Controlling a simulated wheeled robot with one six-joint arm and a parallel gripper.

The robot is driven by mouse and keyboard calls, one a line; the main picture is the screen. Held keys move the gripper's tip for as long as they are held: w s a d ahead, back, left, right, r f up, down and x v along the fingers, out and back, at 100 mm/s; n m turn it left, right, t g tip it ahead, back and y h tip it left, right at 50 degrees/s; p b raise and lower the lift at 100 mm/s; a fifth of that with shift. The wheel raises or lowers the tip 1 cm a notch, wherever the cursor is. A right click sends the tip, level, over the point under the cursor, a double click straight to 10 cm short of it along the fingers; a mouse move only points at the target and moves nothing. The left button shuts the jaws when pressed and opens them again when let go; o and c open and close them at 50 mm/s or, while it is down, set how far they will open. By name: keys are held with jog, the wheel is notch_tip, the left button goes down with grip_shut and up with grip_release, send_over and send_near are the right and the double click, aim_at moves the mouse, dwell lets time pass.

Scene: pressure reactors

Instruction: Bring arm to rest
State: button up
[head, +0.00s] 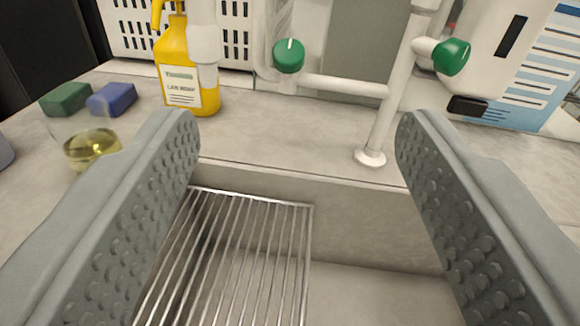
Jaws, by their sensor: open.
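My gripper (298,133) shows in the head view as two grey fingers with studded inner faces, one at the left and one at the right. The fingers are wide apart and nothing is between them. They are above a grey sink (370,226) and its front counter area. The near parts of both fingers run out of the picture at the bottom corners.
A wire rack (250,250) lies in the sink. A white tap (380,120) with green knobs (289,55) stands behind it. A yellow bottle (178,70), a glass with yellow liquid (88,145), green (66,98) and blue (112,98) sponges stand left. A white-blue container (510,60) stands right.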

jog(key=s+d+r+m+h, duration=0.1)
jog(key=s+d, duration=0.1)
jog(key=s, duration=0.5)
jog(key=s+d+m, duration=0.1)
jog(key=s+d, duration=0.2)
jog(key=s, duration=0.5)
jog(key=shift+s+r+h, duration=0.3)
jog(key=shift+r+h, duration=0.1)
